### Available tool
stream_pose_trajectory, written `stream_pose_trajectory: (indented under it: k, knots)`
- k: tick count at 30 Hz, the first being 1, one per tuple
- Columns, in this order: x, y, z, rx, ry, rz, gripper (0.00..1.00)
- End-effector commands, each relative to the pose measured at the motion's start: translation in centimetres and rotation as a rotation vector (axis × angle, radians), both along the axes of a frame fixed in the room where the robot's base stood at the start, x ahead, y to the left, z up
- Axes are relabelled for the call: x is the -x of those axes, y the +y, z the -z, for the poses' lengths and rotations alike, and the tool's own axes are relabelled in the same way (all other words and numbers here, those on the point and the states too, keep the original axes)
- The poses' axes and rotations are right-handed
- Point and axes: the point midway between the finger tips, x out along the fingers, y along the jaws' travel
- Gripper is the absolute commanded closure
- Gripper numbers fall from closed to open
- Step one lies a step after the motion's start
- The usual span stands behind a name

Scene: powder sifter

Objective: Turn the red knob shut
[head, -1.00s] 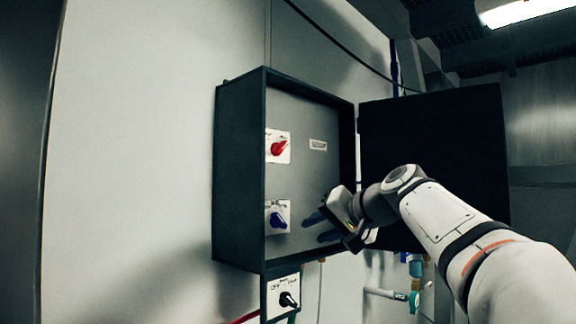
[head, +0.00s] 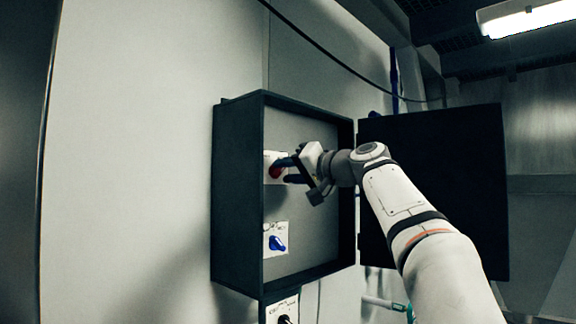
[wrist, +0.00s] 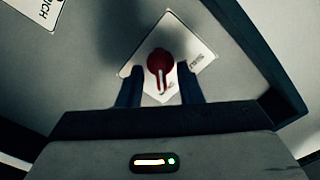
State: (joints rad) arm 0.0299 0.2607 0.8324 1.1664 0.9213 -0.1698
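The red knob (head: 275,171) sits on a white label plate at the upper left inside the open dark box. In the wrist view the red knob (wrist: 161,66) shows between and just beyond my two blue fingers, its pointer toward the gripper. My gripper (head: 287,170) reaches into the box at the knob, its fingers partly covering it. In the wrist view my gripper (wrist: 160,88) is open, with a finger on each side of the knob and a gap at both sides. Contact with the plate cannot be told.
A blue knob (head: 277,243) is on its own plate below the red one. The dark box (head: 237,190) has walls around the knobs, and its open door (head: 440,190) stands at the right, behind my arm. A black switch (head: 284,318) is below the box.

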Motion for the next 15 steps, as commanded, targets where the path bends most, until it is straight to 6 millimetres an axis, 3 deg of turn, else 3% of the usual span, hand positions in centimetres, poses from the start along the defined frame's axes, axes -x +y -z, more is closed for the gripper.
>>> stream_pose_trajectory:
  k: [9,15]
  knots:
    - [-0.26,0.25,0.04,0.000,0.000,0.001,0.67]
    - [-0.26,0.21,0.04,0.000,0.000,0.001,0.84]
